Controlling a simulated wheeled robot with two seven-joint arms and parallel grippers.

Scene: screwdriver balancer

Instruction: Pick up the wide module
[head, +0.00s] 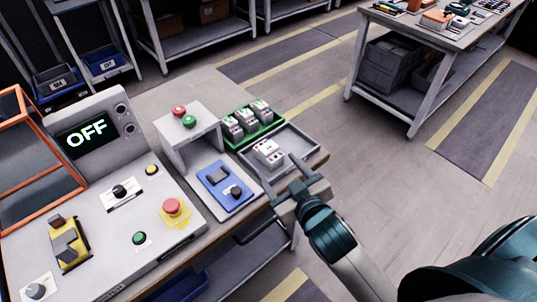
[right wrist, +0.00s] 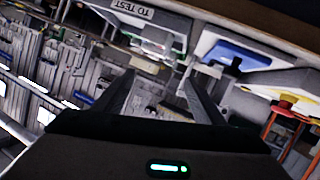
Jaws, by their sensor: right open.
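A white module (head: 267,151) with small red marks lies in the grey tray at the bench's right end; it looks like the wide module, though its width is hard to judge. Several similar white and grey modules (head: 247,119) stand in a row in the green tray behind it. My right gripper (head: 294,178) is at the near right edge of the grey tray, close to the module but apart from it. In the right wrist view its two fingers (right wrist: 158,82) are spread with nothing held between them. My left gripper is not in view.
The grey tray (head: 308,139) has bare floor right of the module. A blue panel (head: 226,187) with a black knob lies to the left. A grey stand (head: 187,125) with red and green buttons rises behind it. A console (head: 85,135) reading OFF is farther left.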

